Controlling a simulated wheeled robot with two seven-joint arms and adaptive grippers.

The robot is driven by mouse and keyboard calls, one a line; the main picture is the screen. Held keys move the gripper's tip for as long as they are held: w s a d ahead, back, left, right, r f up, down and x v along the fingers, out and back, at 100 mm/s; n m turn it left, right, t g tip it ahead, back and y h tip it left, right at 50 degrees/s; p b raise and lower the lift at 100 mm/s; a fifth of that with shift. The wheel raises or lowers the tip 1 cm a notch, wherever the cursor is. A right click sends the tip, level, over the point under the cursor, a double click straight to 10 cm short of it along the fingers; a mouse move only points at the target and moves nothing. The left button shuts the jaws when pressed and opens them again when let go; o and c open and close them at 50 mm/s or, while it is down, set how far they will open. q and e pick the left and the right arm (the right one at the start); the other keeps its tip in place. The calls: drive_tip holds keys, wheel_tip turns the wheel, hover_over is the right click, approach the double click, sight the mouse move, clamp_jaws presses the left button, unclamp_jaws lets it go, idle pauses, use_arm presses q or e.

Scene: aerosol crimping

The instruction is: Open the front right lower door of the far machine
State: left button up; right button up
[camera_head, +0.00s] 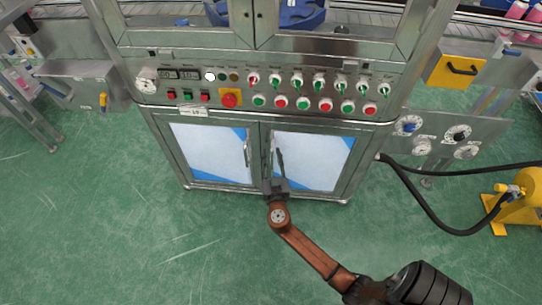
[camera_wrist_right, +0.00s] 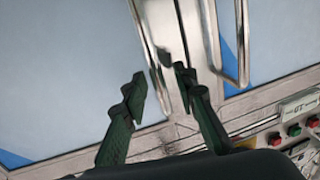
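The far machine (camera_head: 300,115) has two lower doors with steel frames and pale windows. The front right lower door (camera_head: 322,160) appears closed. Its upright bar handle (camera_head: 272,150) is near the middle seam, partly hidden by my right gripper (camera_head: 281,165). In the right wrist view this door is on the left, with its handle (camera_wrist_right: 149,35) running down toward the space between the two dark green fingers of my right gripper (camera_wrist_right: 162,88). The fingers are apart; contact with the handle cannot be told. My left gripper is not in view.
The left lower door (camera_head: 212,153) has its own handle (camera_head: 246,153) close by. A panel of buttons and switches (camera_head: 265,92) is above the doors. Black hoses (camera_head: 425,212) and a yellow tank (camera_head: 518,210) are at the right. The green floor before the doors is clear.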

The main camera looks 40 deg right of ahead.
clamp_jaws()
idle(0.3)
idle(0.5)
